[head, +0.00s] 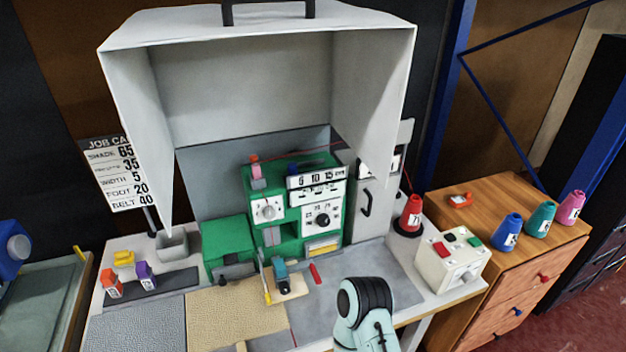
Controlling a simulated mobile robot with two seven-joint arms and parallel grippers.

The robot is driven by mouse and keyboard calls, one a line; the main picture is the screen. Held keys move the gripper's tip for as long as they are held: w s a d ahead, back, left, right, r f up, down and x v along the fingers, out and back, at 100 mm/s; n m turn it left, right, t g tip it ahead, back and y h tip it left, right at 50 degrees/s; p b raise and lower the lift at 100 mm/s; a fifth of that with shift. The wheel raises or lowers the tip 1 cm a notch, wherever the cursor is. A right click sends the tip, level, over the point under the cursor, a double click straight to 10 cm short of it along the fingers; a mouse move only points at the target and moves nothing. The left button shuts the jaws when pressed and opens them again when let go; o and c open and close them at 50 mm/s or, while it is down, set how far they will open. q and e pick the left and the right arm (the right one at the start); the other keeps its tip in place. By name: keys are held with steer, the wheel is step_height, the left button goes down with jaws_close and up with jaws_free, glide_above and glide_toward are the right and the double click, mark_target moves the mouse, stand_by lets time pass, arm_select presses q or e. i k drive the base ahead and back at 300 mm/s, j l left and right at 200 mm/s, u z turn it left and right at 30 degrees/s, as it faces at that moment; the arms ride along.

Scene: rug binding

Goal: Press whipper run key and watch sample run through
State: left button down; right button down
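The green whipper machine (222,243) stands under a raised grey hood, with dials and scales on its white front panels. A white control box (438,273) at its right has a red key (440,249), a green key (474,242), a black knob between them and a dial on its front. I cannot read which key is the run key. A tan rug sample (235,317) lies flat in front of the machine, its far edge near the machine's foot (281,272). Part of one of my arms shows at the lower middle. No fingertips of either gripper show.
A job card (118,172) stands at the left. A red cone (410,215) stands behind the control box. Blue (507,232), teal (540,219) and pink (570,207) cones stand on the wooden drawer cabinet at right. Orange and purple blocks sit on the left tray.

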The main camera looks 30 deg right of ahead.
mark_target(475, 241)
steer(key=k+l+z, duration=0.2)
steer(key=l, duration=0.55)
steer(key=k+l+z, duration=0.1)
steer(key=l+z, duration=0.15)
steer(key=l, duration=0.5)
steer(key=k+l+z, duration=0.2)
steer(key=l, duration=0.6)
steer(key=i, duration=0.1)
